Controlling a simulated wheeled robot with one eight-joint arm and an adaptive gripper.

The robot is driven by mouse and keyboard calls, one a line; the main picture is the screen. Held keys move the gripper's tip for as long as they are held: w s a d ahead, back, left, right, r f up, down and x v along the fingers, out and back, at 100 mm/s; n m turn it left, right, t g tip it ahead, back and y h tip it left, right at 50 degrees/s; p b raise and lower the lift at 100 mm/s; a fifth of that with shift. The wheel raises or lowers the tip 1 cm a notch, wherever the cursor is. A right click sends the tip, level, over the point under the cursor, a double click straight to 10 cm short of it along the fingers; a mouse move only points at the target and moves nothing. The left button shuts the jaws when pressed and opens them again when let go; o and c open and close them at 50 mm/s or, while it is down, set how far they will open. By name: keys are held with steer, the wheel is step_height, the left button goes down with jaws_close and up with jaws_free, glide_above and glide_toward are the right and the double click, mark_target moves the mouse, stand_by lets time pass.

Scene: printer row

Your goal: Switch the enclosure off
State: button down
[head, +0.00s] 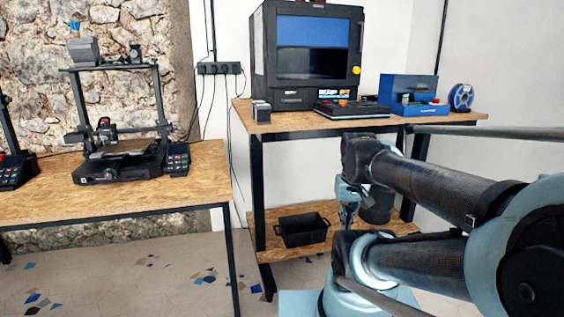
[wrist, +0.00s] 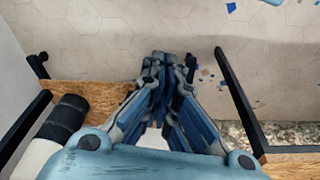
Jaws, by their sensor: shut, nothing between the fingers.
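The enclosure (head: 310,55) is a black box-shaped cabinet with a blue-tinted front window. It stands on the right wooden table at the back, and a round yellow spot shows on the right of its front. My gripper (head: 347,222) hangs low in front of that table, below its top and well apart from the enclosure. In the wrist view my gripper (wrist: 160,62) points down at the tiled floor, with its blue fingers together and nothing between them. The enclosure is not in the wrist view. I cannot tell which part of it is its switch.
The right table (head: 290,124) also holds a black tray-like device (head: 352,109), a blue box (head: 408,88) and a blue spool (head: 461,97). A black crate (head: 302,230) sits on its lower shelf. A 3D printer (head: 118,150) stands on the left table (head: 60,202). A power strip (head: 219,69) is on the wall.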

steer(key=s+f, duration=0.1)
steer(key=f, duration=0.2)
steer(key=shift+s+f, duration=0.1)
steer(key=shift+s, duration=0.3)
steer(key=w+d+r+n+t+y, duration=0.1)
steer(key=w+r+t, duration=0.2)
steer(key=w+r, duration=1.8)
steer(key=w+d+r+n+t+y, duration=0.1)
steer(key=w+d+r+t, duration=0.1)
steer(key=w+r, duration=2)
step_height(320, 180, up, 3)
steer(key=shift+d+f+n+t, duration=0.1)
steer(key=shift+d+n+t, duration=0.2)
steer(key=shift+t, duration=0.4)
steer(key=shift+f, duration=0.1)
glide_above(326, 102)
steer(key=d, duration=0.2)
steer(key=f, duration=0.7)
steer(key=shift+s+a, duration=0.15)
steer(key=shift+a, duration=0.05)
step_height(326, 102, down, 3)
steer(key=shift+f, duration=0.5)
